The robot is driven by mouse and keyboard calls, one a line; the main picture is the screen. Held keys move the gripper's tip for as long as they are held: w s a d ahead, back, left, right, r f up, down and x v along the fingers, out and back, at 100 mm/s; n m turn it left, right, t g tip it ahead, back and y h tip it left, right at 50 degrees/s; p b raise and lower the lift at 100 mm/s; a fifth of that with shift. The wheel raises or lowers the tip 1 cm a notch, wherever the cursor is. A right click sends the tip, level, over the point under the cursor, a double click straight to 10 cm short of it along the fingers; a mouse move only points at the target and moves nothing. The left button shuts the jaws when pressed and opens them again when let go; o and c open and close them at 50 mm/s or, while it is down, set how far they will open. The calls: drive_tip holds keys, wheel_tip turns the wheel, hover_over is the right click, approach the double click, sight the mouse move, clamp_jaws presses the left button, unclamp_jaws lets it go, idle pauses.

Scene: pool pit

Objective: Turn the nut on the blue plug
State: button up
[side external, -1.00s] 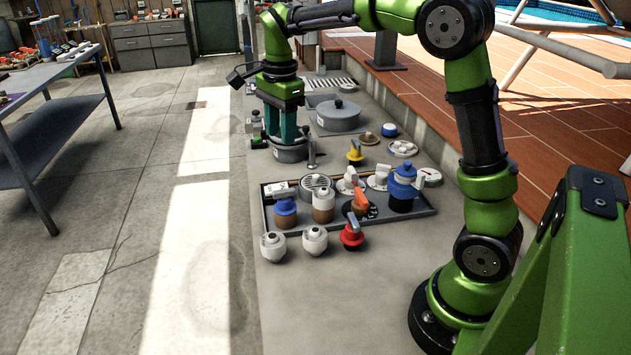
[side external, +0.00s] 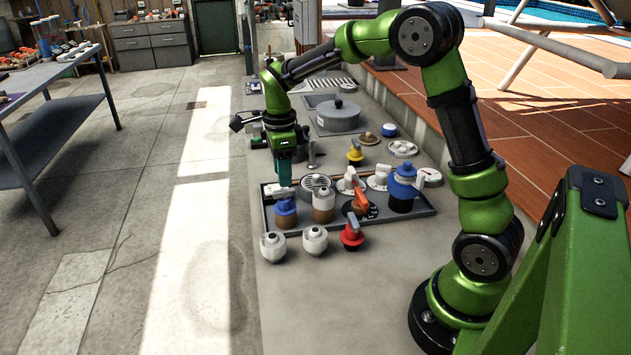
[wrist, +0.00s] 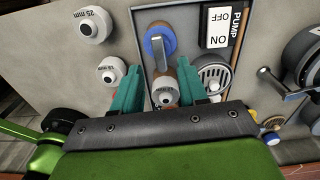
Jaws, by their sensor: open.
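A blue-collared plug with a grey lever-like top (wrist: 160,42) stands in the tray's near left corner; the side view shows its blue cap (side external: 285,207) over a brown body. A pale grey nut on a brown body (side external: 323,204) stands to its right; the wrist view shows this nut (wrist: 165,88) between the teal fingers in the picture. A larger blue-topped fitting (side external: 403,186) stands at the tray's right. My gripper (side external: 285,184) is open and empty, above the tray's left end, pointing down. It also shows in the wrist view (wrist: 160,72). Its contact with anything cannot be seen.
The tray (side external: 428,214) also holds a round grille (side external: 316,181) and an orange-handled valve (side external: 360,202). Two white nuts (side external: 273,246) (side external: 314,240) and a red plug (side external: 351,236) stand in front. A lidded pot (side external: 338,115) is behind.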

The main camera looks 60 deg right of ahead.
sight(284, 190)
drive_tip(key=shift+f, duration=2.25)
clamp_jaws()
